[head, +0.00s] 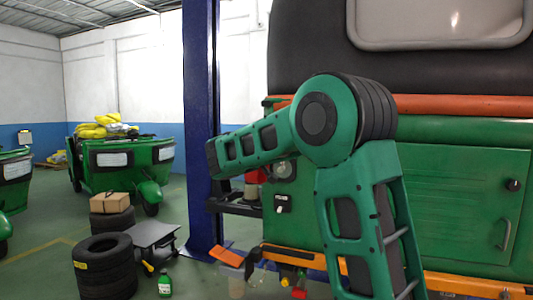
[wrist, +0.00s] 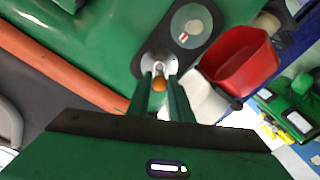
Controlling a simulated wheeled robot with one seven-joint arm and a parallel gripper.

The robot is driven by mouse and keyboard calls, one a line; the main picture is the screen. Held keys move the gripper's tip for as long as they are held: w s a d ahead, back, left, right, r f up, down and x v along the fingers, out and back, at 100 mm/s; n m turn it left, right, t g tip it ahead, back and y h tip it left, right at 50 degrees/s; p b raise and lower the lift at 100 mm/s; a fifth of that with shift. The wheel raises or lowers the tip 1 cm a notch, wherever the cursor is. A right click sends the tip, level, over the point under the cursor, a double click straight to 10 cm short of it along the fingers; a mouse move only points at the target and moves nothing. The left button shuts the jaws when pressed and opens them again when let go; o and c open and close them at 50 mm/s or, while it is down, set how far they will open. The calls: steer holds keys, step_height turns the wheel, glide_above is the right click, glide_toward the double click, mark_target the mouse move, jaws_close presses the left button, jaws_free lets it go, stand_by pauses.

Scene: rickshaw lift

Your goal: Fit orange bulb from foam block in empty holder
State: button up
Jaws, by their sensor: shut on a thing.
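In the wrist view my gripper (wrist: 160,84) is shut on an orange bulb (wrist: 159,84), with a finger on each side of it. The bulb is at the mouth of a round silvery holder (wrist: 158,60) in a dark lamp plate on the green vehicle body. I cannot tell how far the bulb sits inside the holder. A round pale socket (wrist: 192,25) is beside it on the same plate. In the head view the lamp plate (head: 284,171) is partly visible, and my arm hides the gripper. I cannot make out the foam block.
A red lamp cover (wrist: 240,60) juts out right of the holder in the wrist view. In the head view a blue post (head: 202,110) stands just left of the vehicle. Stacked tyres (head: 104,267), a grey trolley (head: 150,235) and a green bottle (head: 165,284) are lower left.

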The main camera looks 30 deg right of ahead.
steer(key=shift+x, duration=2.05)
steer(key=shift+s, duration=0.1)
steer(key=shift+w+d, duration=0.35)
steer(key=shift+d, duration=0.1)
stand_by(1.5)
